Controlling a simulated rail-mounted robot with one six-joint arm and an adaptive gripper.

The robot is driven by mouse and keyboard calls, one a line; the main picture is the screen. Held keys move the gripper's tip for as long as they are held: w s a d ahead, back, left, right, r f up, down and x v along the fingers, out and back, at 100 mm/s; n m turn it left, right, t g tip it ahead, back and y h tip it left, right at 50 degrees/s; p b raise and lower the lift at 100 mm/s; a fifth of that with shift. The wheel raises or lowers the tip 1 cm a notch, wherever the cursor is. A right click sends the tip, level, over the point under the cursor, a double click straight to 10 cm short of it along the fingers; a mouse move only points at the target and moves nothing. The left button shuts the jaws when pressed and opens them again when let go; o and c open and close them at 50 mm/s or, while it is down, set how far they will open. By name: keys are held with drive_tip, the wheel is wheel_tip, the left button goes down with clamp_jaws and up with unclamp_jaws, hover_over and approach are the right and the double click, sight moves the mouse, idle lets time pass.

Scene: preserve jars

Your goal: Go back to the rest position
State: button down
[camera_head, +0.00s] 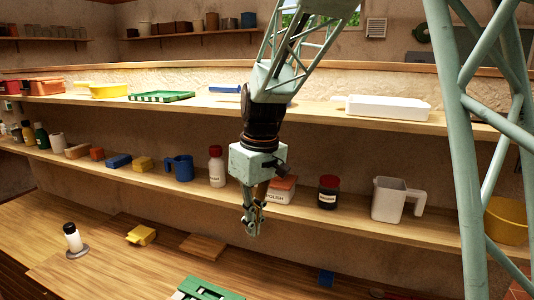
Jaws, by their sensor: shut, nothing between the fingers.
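My gripper (252,222) hangs from my pale green lattice arm near the middle of the view, pointing down. Its fingers are together with nothing between them. It is in front of the lower shelf and above the wooden worktop, apart from the things around it. Behind it, a white box with an orange lid (282,190) is partly hidden by the gripper. A dark jar with a red lid (328,192) stands to the right of that box on the lower shelf.
The lower shelf (340,227) also holds a white bottle with a red cap (217,166), a blue mug (180,168) and a white jug (397,200).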

drive_tip(key=s+d+r+m+t+b, duration=0.1)
drive_tip(key=s+d+r+m, duration=0.1)
drive_tip(key=s+d+r, duration=0.4)
drive_tip(key=s+d+r+m+t, duration=0.1)
drive_tip(key=s+d+r+m, duration=0.1)
drive_tip(key=s+d, duration=0.75)
drive_tip(key=s+d+r+m+b, duration=0.15)
drive_tip(key=s+d+r, duration=0.3)
drive_tip(key=s, duration=0.55)
drive_tip(key=s+d+f+m, duration=0.1)
drive_tip(key=s+d, duration=0.1)
drive_tip(key=s, duration=0.3)
drive_tip(key=s+d+f+m+t+h, duration=0.1)
drive_tip(key=s+d+f+m, duration=0.1)
drive_tip(key=s, duration=0.4)
drive_tip(key=shift+s+d, duration=0.15)
drive_tip(key=shift+d, duration=0.25)
idle(1.2)
